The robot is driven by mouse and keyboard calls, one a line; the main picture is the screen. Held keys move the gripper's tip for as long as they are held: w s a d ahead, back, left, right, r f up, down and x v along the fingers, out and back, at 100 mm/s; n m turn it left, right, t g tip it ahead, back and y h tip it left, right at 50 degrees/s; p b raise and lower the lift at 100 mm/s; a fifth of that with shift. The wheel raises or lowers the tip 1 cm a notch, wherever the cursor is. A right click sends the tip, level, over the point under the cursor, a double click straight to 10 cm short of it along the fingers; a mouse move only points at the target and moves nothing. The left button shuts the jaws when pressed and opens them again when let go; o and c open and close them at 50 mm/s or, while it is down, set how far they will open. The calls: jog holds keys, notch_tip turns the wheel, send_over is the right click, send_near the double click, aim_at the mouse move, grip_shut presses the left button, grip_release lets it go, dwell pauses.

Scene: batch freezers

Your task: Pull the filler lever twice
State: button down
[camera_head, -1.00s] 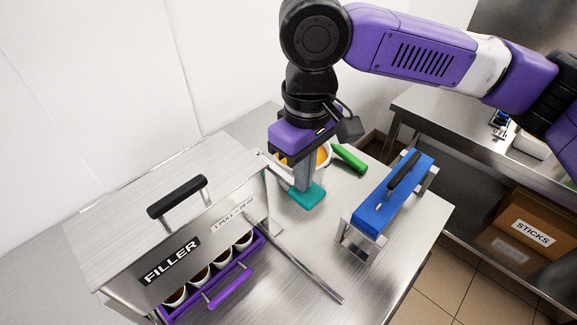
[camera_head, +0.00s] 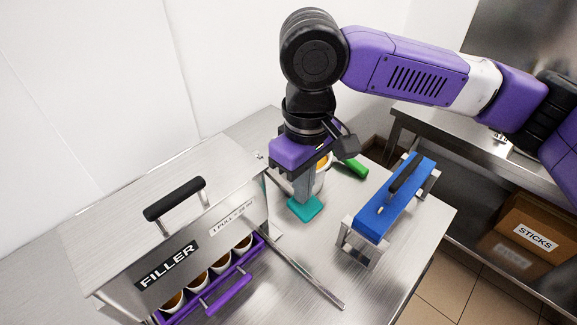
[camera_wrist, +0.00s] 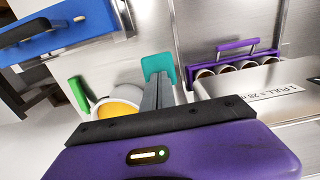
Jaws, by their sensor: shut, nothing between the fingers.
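The filler (camera_head: 170,260) is a steel box at the left of the table, with its label on the front. A black lever handle (camera_head: 174,198) stands on its top; it does not show in the wrist view. My gripper (camera_head: 303,202) is shut and empty, pointing down to the right of the filler and apart from the lever. In the wrist view its fingers (camera_wrist: 157,92) are together in front of a teal piece.
A teal flat piece (camera_head: 306,209) lies by my fingertips. Behind are a white container of orange mix (camera_wrist: 118,106) and a green handle (camera_head: 351,168). A blue block on a steel stand (camera_head: 388,205) is at right. A thin rail (camera_head: 305,275) crosses the table front.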

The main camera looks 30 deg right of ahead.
notch_tip(320, 180, up, 8)
jog(key=p, duration=0.7)
jog(key=shift+f, duration=0.1)
dwell(0.7)
jog(key=shift+f+b, duration=2)
jog(key=shift+f, duration=2.15)
jog(key=shift+r, duration=0.2)
notch_tip(320, 180, up, 8)
jog(key=p, duration=0.8)
